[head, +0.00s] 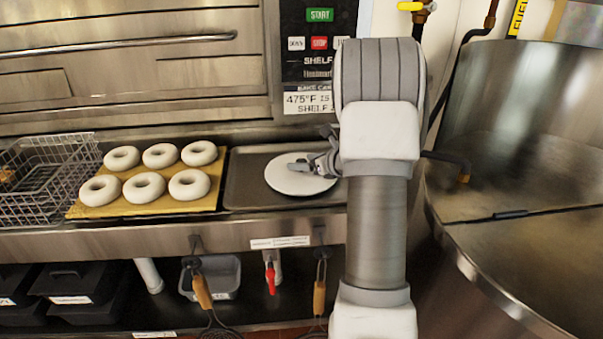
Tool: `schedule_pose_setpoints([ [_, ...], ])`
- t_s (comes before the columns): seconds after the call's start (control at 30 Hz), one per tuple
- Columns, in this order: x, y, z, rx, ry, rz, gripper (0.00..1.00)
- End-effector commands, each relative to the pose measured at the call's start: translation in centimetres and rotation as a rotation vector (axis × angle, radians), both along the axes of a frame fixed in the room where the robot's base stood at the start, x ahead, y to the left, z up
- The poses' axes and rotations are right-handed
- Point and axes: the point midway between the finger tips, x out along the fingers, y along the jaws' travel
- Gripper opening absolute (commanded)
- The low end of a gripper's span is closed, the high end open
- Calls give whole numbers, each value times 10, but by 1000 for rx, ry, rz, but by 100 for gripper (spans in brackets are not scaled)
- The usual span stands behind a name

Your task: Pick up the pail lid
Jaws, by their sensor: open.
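The pail lid (302,184) is a white, flat disc. It lies on a dark tray (243,183) on the steel counter, right of the bagels. My gripper (297,165) is at the lid's upper right part, low over it, with its fingers pointing left. It is open. My arm comes in from the right front and hides the right end of the tray. I cannot tell whether the fingers touch the lid.
Several pale bagels (143,187) sit on a tan board (226,158) to the left. A wire basket (40,180) stands at the far left. A big steel kettle (520,110) fills the right side. The oven (130,50) rises behind the counter.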

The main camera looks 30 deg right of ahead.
Motion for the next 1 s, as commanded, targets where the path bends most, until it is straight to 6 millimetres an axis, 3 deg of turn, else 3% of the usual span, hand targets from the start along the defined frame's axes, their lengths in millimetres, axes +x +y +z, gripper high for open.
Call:
schedule_pose_setpoints([
  [0.07,0,0,0,0,0,0,73],
  [0.47,-1,-1,0,0,0,-1,1],
  [0.83,-1,-1,2,0,-1,-1,0],
  [1.0,0,-1,15,-2,-2,0,0],
])
